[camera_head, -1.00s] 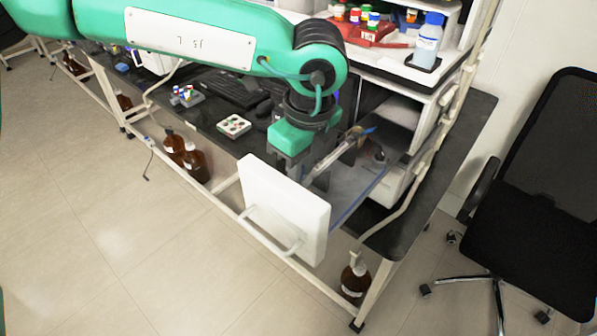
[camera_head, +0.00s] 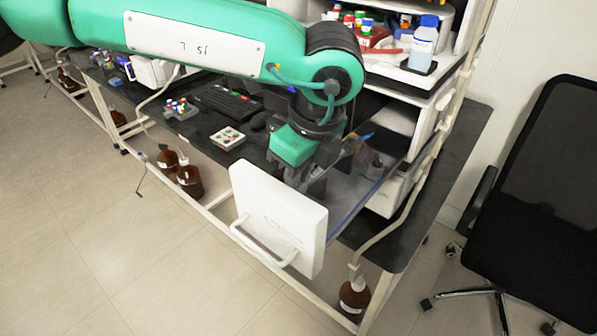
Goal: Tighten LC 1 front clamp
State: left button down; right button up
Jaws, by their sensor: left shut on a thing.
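My left arm comes in from the left, and my left gripper (camera_head: 300,178) is lowered just behind the white front panel (camera_head: 275,222) of a pulled-out instrument compartment. Part of the open compartment's blue-edged side (camera_head: 362,205) shows to the right of the gripper. My right gripper is not in view.
The instrument stack stands behind, with a blue-capped bottle (camera_head: 424,43) and small coloured-cap vials on top. A keyboard (camera_head: 225,102) and a vial tray (camera_head: 227,139) lie on the dark bench. Brown bottles (camera_head: 188,176) stand below it. An office chair (camera_head: 535,190) is at right.

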pick_arm(q)
jog(key=c, duration=1.3)
grip_release()
jog(key=shift+d+r, duration=0.1)
jog(key=shift+r, duration=0.15)
jog(key=b+v, duration=0.1)
jog(key=v, duration=1.2)
jog(key=shift+r, duration=0.2)
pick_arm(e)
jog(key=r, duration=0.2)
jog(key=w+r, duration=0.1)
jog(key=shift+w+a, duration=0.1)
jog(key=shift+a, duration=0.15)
pick_arm(q)
jog(key=shift+c, duration=0.5)
